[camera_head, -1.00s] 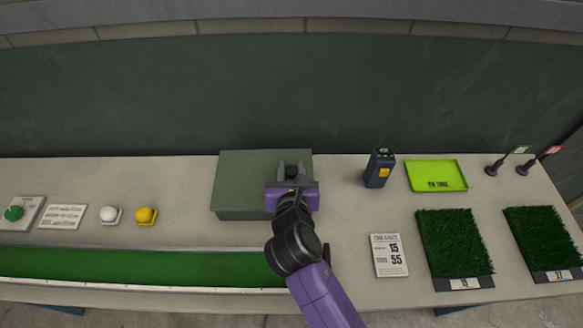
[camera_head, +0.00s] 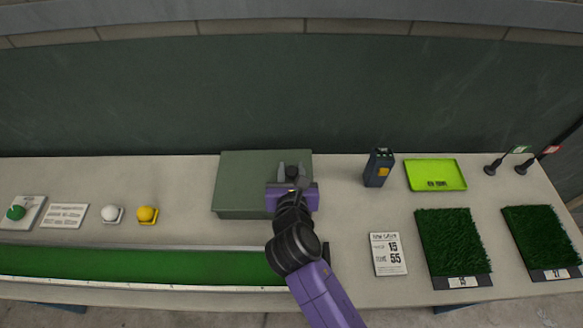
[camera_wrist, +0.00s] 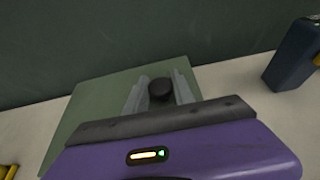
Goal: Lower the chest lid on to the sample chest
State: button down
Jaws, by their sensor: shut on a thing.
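The chest lid (camera_head: 244,172) is a flat grey-green panel on top of the sample chest (camera_head: 243,215), a low box of the same colour. In the head view the lid lies level over the box, and I cannot make out a clear gap between them. My gripper (camera_head: 292,171) is over the right part of the lid. Its fingers (camera_wrist: 160,92) are shut on a dark round knob (camera_wrist: 161,89) that stands up from the lid (camera_wrist: 90,107). My gripper's body hides the chest's front right corner.
A dark blue device (camera_head: 378,168) and a lime tray (camera_head: 436,174) stand to the right. Turf samples (camera_head: 453,240) and a printed card (camera_head: 388,254) are at the front right. White (camera_head: 111,213) and yellow (camera_head: 147,214) balls sit left. A dark wall (camera_head: 290,95) rises behind.

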dwell(0.4)
jog(key=c, duration=1)
grip_release()
jog(key=shift+f, duration=0.1)
